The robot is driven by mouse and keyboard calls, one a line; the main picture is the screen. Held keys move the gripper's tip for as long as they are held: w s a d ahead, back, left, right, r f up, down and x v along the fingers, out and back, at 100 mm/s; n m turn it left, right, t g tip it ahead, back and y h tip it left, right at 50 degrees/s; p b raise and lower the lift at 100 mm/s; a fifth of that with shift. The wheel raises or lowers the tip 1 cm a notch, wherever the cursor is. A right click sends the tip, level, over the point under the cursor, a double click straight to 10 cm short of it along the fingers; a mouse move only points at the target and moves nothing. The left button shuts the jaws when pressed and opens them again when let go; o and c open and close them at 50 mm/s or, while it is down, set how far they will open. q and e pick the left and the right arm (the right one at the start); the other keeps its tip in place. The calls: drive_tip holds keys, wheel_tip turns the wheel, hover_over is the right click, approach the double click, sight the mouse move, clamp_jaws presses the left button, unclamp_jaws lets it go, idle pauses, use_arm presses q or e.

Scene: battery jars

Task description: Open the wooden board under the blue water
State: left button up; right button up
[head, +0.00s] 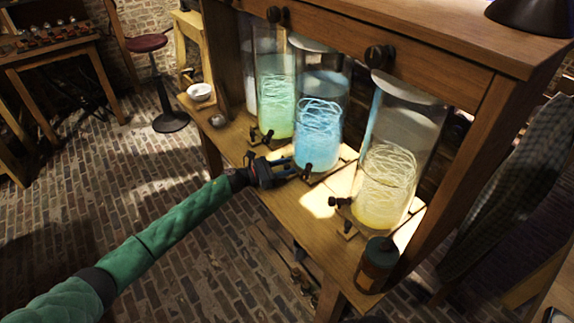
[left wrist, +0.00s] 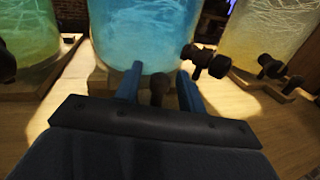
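The jar of blue water (head: 320,120) stands on the wooden shelf between the green and yellow jars; it fills the upper middle of the left wrist view (left wrist: 145,35). The wooden board (left wrist: 103,82) under it shows at the jar's base, partly hidden by my gripper. A dark peg-like handle (left wrist: 157,88) stands in front of the jar. My left gripper (head: 286,165) is at the front of the blue jar. Its two blue fingers (left wrist: 160,86) are apart, one on each side of the handle, with gaps visible. The right gripper is not in view.
The blue jar's dark tap (left wrist: 207,60) sticks out just right of my fingers. The green jar (head: 276,95) and yellow jar (head: 390,165) stand close on either side. A dark canister (head: 377,265) is at the shelf's right front corner. The brick floor in front is open.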

use_arm(q)
drive_tip(key=shift+w+d, duration=0.1)
drive_tip(key=shift+d, duration=0.2)
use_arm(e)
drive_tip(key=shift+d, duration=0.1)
use_arm(q)
clamp_jaws()
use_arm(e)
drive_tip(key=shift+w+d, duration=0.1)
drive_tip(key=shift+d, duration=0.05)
use_arm(q)
drive_tip(key=shift+f, duration=0.1)
